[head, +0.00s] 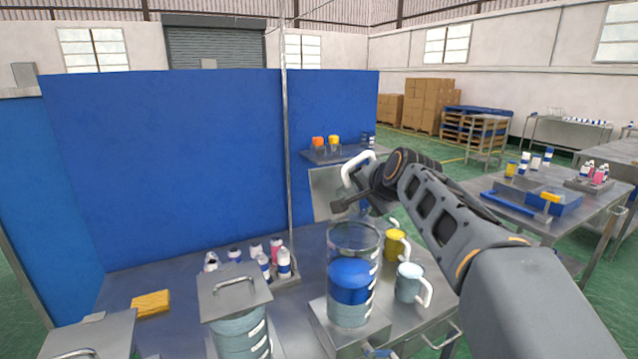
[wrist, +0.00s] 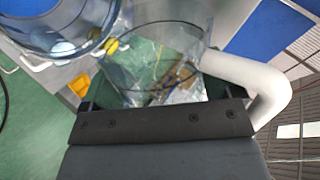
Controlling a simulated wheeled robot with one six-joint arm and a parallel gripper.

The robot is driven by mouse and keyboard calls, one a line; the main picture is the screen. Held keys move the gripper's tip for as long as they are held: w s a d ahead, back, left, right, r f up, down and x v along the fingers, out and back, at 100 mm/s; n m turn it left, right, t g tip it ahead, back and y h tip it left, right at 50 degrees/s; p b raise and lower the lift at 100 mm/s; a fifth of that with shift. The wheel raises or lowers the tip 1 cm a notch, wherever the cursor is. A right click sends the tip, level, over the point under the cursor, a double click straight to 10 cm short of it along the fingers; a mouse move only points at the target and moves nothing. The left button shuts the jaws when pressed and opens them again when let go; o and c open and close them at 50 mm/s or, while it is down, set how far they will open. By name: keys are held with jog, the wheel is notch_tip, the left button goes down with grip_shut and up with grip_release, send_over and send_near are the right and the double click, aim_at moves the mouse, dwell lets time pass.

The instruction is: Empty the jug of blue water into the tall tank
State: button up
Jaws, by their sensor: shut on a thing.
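The tall tank (head: 352,285) is a clear cylinder on a steel stand on the bench, with blue water in its lower part and its top open. My gripper (head: 362,196) is shut on the white handle of a clear jug (head: 358,168), above the tank's rim. In the wrist view the handle (wrist: 265,85) curves at the right, beyond the dark gripper edge (wrist: 160,125). The jug's clear wall shows in the middle, and I see no blue water in it. The tank's round rim (wrist: 60,40) shows at upper left. The jug's mouth and exact tilt are hard to make out.
A yellow jug (head: 396,246) and a pale blue jug (head: 409,284) stand right of the tank. A steel-lidded tank (head: 236,300) is at front left. A blue partition (head: 170,160) rises behind.

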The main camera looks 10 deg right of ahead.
jog(key=shift+w+d+f+m+g+y+p, duration=0.1)
jog(key=shift+w+d+m+g+y+p, duration=0.1)
jog(key=shift+d, duration=0.1)
jog(key=shift+w+d+f+m+g+y+p, duration=0.1)
jog(key=shift+d+m+y+p, duration=0.1)
jog(key=shift+d, duration=0.1)
jog(key=shift+w+d+f+m+g+y+p, duration=0.15)
jog(key=shift+d+f+m+g+y+p, duration=0.05)
jog(key=shift+d+m+y+p, duration=0.3)
jog(key=shift+w+d+f+m+g+y+p, duration=0.15)
jog(key=shift+d+f+m+g+y+p, duration=0.1)
jog(key=shift+m+y, duration=0.25)
